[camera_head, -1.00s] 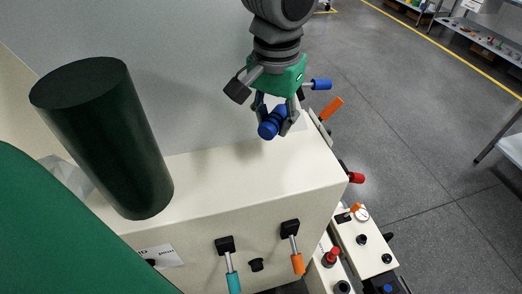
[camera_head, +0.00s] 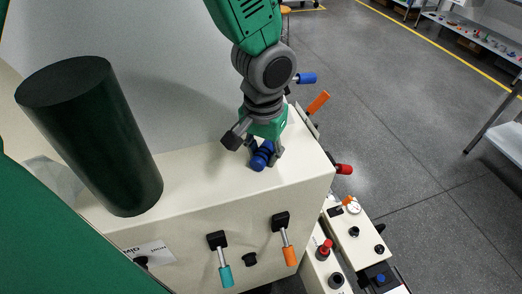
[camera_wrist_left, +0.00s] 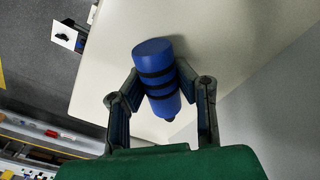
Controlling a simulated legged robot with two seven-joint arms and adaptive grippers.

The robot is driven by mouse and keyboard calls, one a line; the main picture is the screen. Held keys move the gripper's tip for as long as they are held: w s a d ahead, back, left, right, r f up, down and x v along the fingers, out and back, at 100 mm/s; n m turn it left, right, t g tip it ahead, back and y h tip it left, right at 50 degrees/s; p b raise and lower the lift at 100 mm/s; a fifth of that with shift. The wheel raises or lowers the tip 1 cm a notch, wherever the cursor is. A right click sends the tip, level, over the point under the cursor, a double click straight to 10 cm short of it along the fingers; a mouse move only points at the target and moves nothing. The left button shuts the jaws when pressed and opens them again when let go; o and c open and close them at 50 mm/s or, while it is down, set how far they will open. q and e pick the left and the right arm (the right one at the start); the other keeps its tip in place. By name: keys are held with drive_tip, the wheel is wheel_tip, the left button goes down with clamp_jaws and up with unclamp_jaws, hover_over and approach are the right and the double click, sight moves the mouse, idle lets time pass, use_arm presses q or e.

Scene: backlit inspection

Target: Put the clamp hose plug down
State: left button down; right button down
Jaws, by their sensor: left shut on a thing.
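The clamp hose plug (camera_head: 262,156) is a blue cylinder with dark bands. It also shows in the left wrist view (camera_wrist_left: 155,75), between the two fingers. My left gripper (camera_head: 264,152) is shut on it, with a finger on each side. It holds the plug at the cream top of the cabinet (camera_head: 205,187), near its right end. I cannot tell for sure whether the plug touches the surface. In the left wrist view my left gripper (camera_wrist_left: 160,100) has the cream surface close behind the plug. My right gripper is not in view.
A large dark green cylinder (camera_head: 92,140) is in front at the left. Handles with teal (camera_head: 225,276) and orange (camera_head: 290,255) grips are on the cabinet front. A red knob (camera_head: 344,169) and an orange handle (camera_head: 318,102) stick out at the right. The cabinet top's middle is clear.

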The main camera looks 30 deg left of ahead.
use_arm(q)
drive_tip(key=shift+d+f, duration=0.2)
drive_tip(key=shift+d, duration=0.5)
drive_tip(key=shift+d+f, duration=0.1)
drive_tip(key=shift+f, duration=0.05)
drive_tip(key=shift+s+a+f, duration=0.2)
drive_tip(key=shift+s+a, duration=0.1)
drive_tip(key=shift+a, duration=0.1)
drive_tip(key=c, duration=1.7)
unclamp_jaws()
drive_tip(key=shift+s+a, duration=0.1)
drive_tip(key=shift+a, duration=0.05)
drive_tip(key=o, duration=0.4)
drive_tip(key=shift+f, duration=0.1)
drive_tip(key=shift+w+f, duration=0.15)
drive_tip(key=shift+w, duration=0.25)
drive_tip(key=shift+a, duration=0.15)
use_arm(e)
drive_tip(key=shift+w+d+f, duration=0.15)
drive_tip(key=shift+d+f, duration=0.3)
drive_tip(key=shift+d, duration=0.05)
use_arm(q)
drive_tip(key=shift+a, duration=0.1)
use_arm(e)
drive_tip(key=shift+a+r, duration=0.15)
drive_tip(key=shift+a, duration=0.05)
